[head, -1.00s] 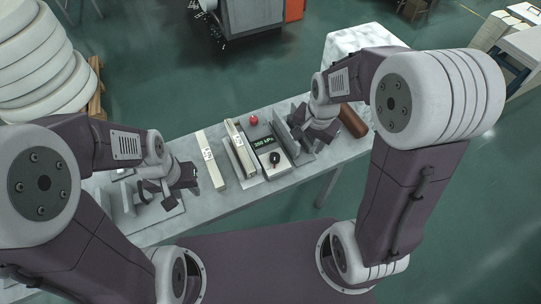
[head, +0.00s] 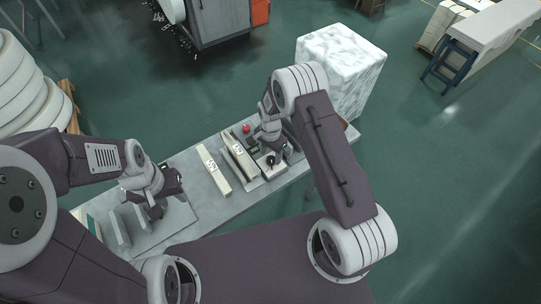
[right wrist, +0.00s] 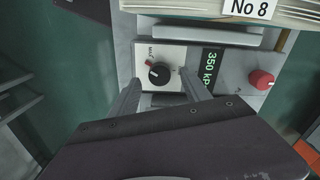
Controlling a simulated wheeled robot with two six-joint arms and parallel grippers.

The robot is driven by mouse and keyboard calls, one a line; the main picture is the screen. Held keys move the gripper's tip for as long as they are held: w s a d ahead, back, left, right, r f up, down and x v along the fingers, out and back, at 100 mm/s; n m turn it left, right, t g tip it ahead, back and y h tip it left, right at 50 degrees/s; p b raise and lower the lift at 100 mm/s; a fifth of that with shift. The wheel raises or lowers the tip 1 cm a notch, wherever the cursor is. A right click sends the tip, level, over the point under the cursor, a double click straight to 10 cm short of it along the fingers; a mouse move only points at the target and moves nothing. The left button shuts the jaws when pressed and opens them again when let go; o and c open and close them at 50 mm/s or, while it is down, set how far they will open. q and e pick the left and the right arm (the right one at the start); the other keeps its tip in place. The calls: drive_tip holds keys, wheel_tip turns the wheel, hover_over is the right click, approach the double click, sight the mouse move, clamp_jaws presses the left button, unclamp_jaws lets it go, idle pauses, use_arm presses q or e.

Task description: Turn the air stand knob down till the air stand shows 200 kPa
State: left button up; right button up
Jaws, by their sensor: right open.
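The air stand's black knob (right wrist: 158,73) sits on a white plate with a red mark beside it in the right wrist view; it also shows in the head view (head: 270,160). The green display (right wrist: 210,68) reads 350 kPa. My right gripper (right wrist: 161,86) is open, with its two fingers pointing at the knob from either side and nothing between them that I can see held. Whether the fingers touch the knob I cannot tell. My left gripper (head: 170,186) is over the left part of the bench; its jaws are too small to read.
A red button (right wrist: 262,79) is beside the display. A board stack labelled No 8 (right wrist: 240,12) lies along the stand. Another pale labelled bar (head: 213,170) lies to its left on the bench. Upright grey plates (head: 120,228) stand near my left gripper. A marbled white block (head: 340,65) stands behind.

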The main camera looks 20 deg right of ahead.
sight(271, 161)
drive_tip(key=shift+d+f, duration=0.2)
drive_tip(key=shift+f, duration=1.15)
drive_tip(key=shift+a, duration=0.1)
drive_tip(key=shift+c, duration=1.2)
clamp_jaws()
drive_tip(key=shift+n, duration=0.3)
